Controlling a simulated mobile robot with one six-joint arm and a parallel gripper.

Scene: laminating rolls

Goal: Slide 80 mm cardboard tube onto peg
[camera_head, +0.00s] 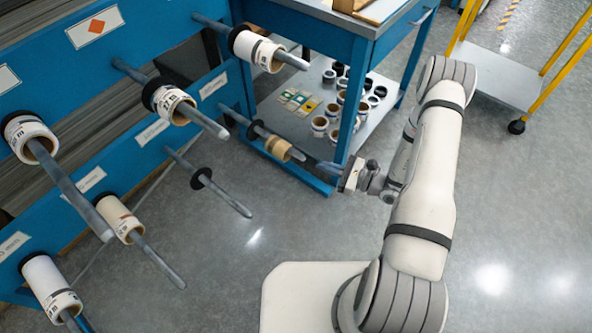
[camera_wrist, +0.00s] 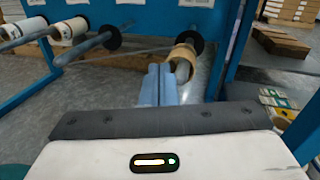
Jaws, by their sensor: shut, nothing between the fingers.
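A plain tan cardboard tube (camera_head: 277,148) sits around the lower right peg (camera_head: 232,112) of the blue rack, in front of a black disc (camera_head: 257,130). In the wrist view the tube (camera_wrist: 183,52) shows just beyond my fingertips, with the grey peg running through it. My gripper (camera_head: 346,174) is by the outer end of that peg in the head view. In the wrist view its two blue-grey fingers (camera_wrist: 159,80) are shut together with nothing between them. They look apart from the tube, though the exact gap is hard to tell.
Another peg (camera_head: 228,198) to the left carries only a black disc. Several other pegs hold white labelled rolls (camera_head: 258,50). A blue table (camera_head: 345,90) with rolls on its lower shelf stands behind the tube. A yellow-framed cart (camera_head: 510,80) is at upper right. Open floor (camera_head: 235,260) lies in front.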

